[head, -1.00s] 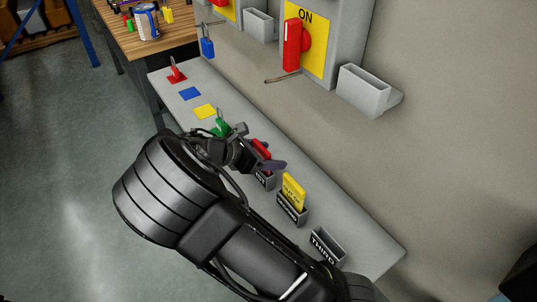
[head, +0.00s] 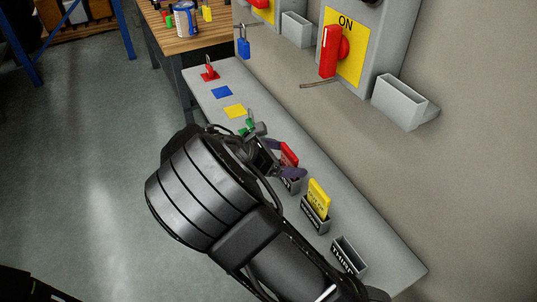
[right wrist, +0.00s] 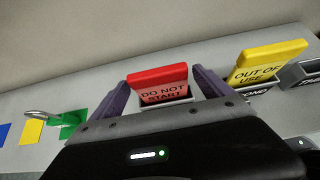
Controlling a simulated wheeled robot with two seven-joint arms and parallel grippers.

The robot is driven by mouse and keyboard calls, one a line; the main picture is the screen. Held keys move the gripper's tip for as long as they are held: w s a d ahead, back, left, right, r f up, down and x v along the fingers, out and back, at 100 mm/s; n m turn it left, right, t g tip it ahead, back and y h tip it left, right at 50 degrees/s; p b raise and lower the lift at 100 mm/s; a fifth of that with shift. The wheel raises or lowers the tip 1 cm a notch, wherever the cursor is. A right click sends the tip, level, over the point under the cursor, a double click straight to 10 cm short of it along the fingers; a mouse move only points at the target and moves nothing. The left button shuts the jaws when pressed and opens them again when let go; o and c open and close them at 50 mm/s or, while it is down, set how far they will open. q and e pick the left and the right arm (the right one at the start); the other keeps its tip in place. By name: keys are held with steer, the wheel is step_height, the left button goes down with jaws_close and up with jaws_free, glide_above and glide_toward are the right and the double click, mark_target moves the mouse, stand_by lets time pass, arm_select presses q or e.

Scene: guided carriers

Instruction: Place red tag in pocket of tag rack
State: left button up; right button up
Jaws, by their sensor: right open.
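The red tag (right wrist: 160,84), marked DO NOT START, stands in the first pocket (right wrist: 178,101) of the tag rack, and it also shows in the head view (head: 289,154). My right gripper (right wrist: 160,95) is open, with one purple finger on each side of the red tag. In the head view my right gripper (head: 289,159) partly hides the tag and its pocket. A yellow tag (head: 319,197), marked OUT OF USE, stands in the second pocket (head: 314,217). The third pocket (head: 348,256) is empty. My left gripper is not in view.
A grey wall bin (head: 401,101) juts out above the shelf.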

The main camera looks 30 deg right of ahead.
steer(key=v, duration=0.8)
steer(key=shift+r, duration=0.15)
